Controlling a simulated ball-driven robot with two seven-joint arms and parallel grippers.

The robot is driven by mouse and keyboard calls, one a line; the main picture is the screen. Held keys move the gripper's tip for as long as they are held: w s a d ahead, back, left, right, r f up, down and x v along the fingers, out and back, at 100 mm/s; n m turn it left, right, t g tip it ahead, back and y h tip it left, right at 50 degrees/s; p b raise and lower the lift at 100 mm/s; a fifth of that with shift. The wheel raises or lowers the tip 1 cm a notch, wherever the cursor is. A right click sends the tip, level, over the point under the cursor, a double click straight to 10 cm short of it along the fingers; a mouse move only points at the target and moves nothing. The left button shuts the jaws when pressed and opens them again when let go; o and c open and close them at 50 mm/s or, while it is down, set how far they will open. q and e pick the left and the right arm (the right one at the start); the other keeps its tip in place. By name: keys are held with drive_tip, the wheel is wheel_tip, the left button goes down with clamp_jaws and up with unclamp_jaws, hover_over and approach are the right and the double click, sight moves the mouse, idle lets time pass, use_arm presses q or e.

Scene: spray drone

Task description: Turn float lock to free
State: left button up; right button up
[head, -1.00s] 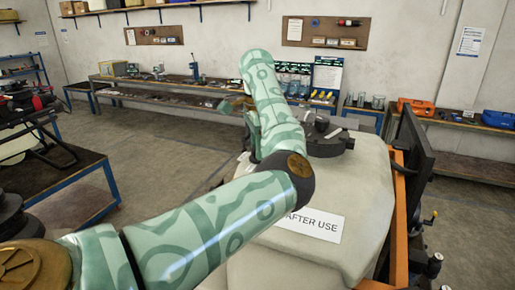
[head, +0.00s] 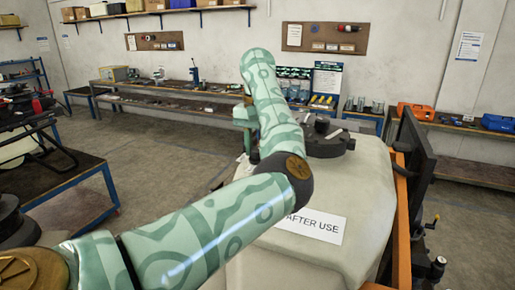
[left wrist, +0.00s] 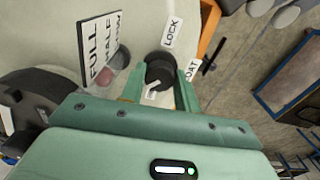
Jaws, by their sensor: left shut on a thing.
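The float lock knob (left wrist: 158,70) is black and round, with a pale pointer mark on its near side. It stands on the cream tank, between a LOCK label (left wrist: 172,32) and a partly hidden label reading "OAT" (left wrist: 193,68). My left gripper (left wrist: 160,90) is shut on the knob, with one green finger on each side. In the head view my left arm crosses the tank (head: 340,215) and hides the knob; only part of the left gripper (head: 246,113) shows behind the forearm. My right gripper is not in view.
A FULL/HALF/LOW plate (left wrist: 100,45) stands beside the knob. A black round lid (head: 328,145) sits on the tank top, and a dark screen (head: 415,155) rises at its right. A bench (head: 160,88) lines the back wall; open floor lies between.

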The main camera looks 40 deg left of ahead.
use_arm(q)
drive_tip(key=n, duration=0.3)
drive_tip(key=shift+r+n, duration=0.15)
drive_tip(key=shift+n, duration=0.25)
drive_tip(key=shift+n+b, duration=0.3)
drive_tip(key=shift+n, duration=1.5)
drive_tip(key=shift+r, duration=0.1)
drive_tip(key=o, duration=1)
drive_tip(key=shift+c, duration=0.2)
wheel_tip(320, 180, up, 16)
drive_tip(key=p, duration=0.2)
drive_tip(key=shift+p, duration=0.35)
